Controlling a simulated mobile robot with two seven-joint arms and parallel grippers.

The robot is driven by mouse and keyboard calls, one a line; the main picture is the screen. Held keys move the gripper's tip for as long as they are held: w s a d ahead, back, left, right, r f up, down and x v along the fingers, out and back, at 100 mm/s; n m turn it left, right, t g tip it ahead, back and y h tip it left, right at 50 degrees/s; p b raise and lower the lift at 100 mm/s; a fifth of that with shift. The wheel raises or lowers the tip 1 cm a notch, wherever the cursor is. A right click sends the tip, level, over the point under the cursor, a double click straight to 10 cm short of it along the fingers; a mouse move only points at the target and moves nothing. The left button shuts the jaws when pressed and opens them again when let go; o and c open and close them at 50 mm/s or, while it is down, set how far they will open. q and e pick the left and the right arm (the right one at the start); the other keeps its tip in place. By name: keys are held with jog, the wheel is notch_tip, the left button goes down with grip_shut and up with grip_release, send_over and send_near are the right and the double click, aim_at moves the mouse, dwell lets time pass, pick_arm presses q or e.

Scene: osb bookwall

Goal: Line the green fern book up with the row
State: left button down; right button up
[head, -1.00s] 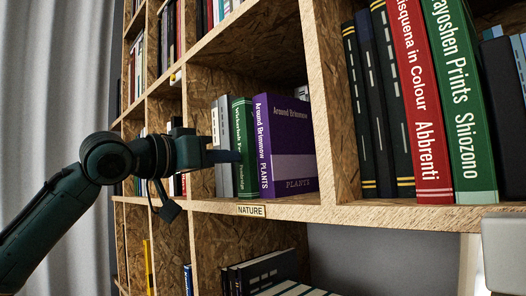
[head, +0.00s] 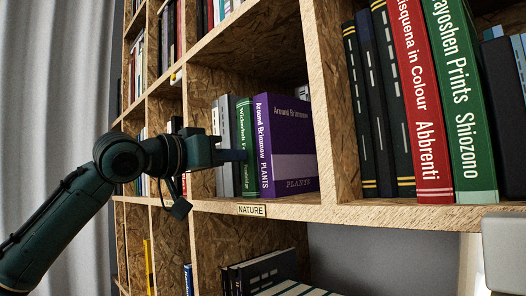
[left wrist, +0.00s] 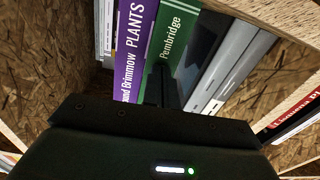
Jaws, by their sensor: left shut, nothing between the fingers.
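The green fern book (head: 245,125) stands upright in the NATURE compartment, between the purple book (head: 290,140) and pale grey books (head: 226,150). My left gripper (head: 243,155) is shut and empty, its fingertips at the green spine, apparently touching it. The fingers hide part of the green spine. I cannot tell exactly how flush it stands with its neighbours. My right gripper is not in view.
The shelf board (head: 285,205) with the NATURE label (head: 251,210) runs below the books. An upright divider (head: 325,100) separates them from dark, red and green books on the right. Another divider (head: 203,110) stands just left of the row.

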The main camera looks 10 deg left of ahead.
pick_arm(q)
jog(key=shift+w+d, duration=0.45)
jog(key=shift+w, duration=0.1)
jog(key=shift+f, duration=0.1)
jog(key=shift+b+v, duration=0.6)
jog(key=shift+v, duration=2.05)
